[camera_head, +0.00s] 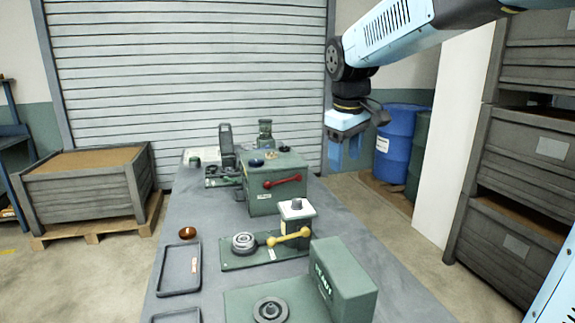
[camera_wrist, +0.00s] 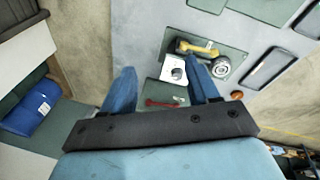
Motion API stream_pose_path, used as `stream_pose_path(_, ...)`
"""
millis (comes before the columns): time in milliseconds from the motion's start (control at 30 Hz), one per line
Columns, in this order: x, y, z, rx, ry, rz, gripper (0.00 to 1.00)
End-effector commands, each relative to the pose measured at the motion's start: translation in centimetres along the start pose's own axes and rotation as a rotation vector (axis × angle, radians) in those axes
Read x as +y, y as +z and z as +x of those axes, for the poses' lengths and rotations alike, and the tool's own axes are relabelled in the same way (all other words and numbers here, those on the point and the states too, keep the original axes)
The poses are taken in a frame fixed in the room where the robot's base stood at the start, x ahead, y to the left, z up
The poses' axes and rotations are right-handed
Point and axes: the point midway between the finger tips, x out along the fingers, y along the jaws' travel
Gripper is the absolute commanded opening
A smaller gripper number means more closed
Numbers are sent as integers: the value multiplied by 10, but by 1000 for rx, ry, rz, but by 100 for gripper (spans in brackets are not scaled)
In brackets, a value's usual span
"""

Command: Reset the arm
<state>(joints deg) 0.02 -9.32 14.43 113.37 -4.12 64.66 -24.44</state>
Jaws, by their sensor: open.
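My gripper (camera_head: 346,154) hangs from the arm at the upper right in the head view, above the right edge of the grey table (camera_head: 190,250). Its two blue fingers point down, apart and empty. In the wrist view my gripper (camera_wrist: 165,90) shows its fingers spread, with nothing between them in grasp. Below it, in the wrist view, lie the green box with a red lever (camera_wrist: 160,103) and the station with a yellow lever (camera_wrist: 195,48). My gripper touches none of them.
Blue barrel (camera_head: 398,140) and stacked crates (camera_head: 520,200) stand right. A wooden-topped crate (camera_head: 85,190) stands left.

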Motion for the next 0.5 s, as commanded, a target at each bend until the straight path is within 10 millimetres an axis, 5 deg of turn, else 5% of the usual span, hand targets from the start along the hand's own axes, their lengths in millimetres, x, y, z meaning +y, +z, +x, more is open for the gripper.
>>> stream_pose_path(500, -29, 153, -6, 169, 67, 460, 60)
